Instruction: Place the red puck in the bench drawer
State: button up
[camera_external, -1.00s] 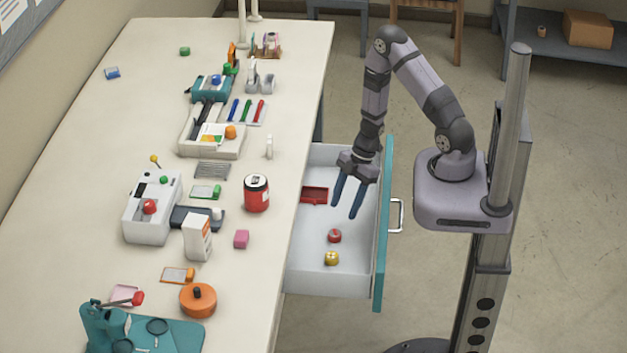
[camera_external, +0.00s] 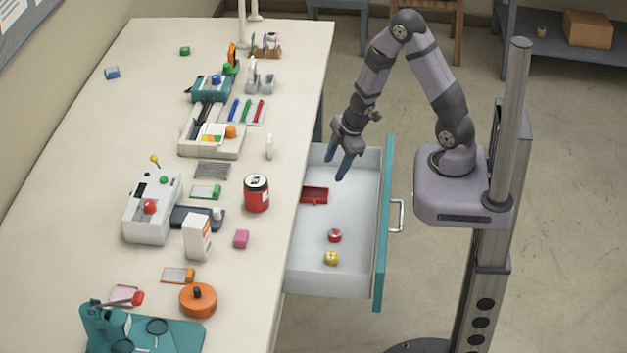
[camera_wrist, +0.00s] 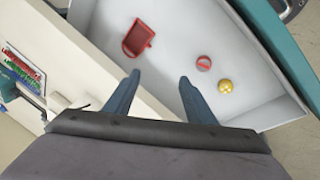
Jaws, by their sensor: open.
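The red puck (camera_external: 334,236) lies on the floor of the open bench drawer (camera_external: 300,284); it also shows in the wrist view (camera_wrist: 204,63). A yellow round piece (camera_external: 331,258) lies close beside it, apart from it, and a red tray-like piece (camera_external: 314,195) lies in the drawer's left part. My gripper (camera_external: 338,170) is open and empty above the far end of the drawer. In the wrist view its two blue fingers (camera_wrist: 157,88) are spread apart with nothing between them, and the puck is beyond and to the right of them.
The bench top (camera_external: 75,190) left of the drawer carries many items, including a red and black can (camera_external: 256,193) near its edge. The drawer's teal front (camera_external: 382,250) with its handle (camera_external: 398,215) stands on the right. The drawer floor around the puck is mostly clear.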

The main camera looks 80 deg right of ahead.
jog(key=s+a+r+m+g, duration=0.1)
jog(key=s+a+r+m, duration=0.2)
jog(key=s+a+r, duration=0.2)
jog(key=s+a+r+m+g+y, duration=0.1)
jog(key=s+a+r, duration=0.4)
jog(key=a, duration=0.6)
jog(key=shift+s+a+r+m+g, duration=0.2)
jog(key=shift+a+m+g, duration=0.3)
jog(key=shift+m, duration=0.7)
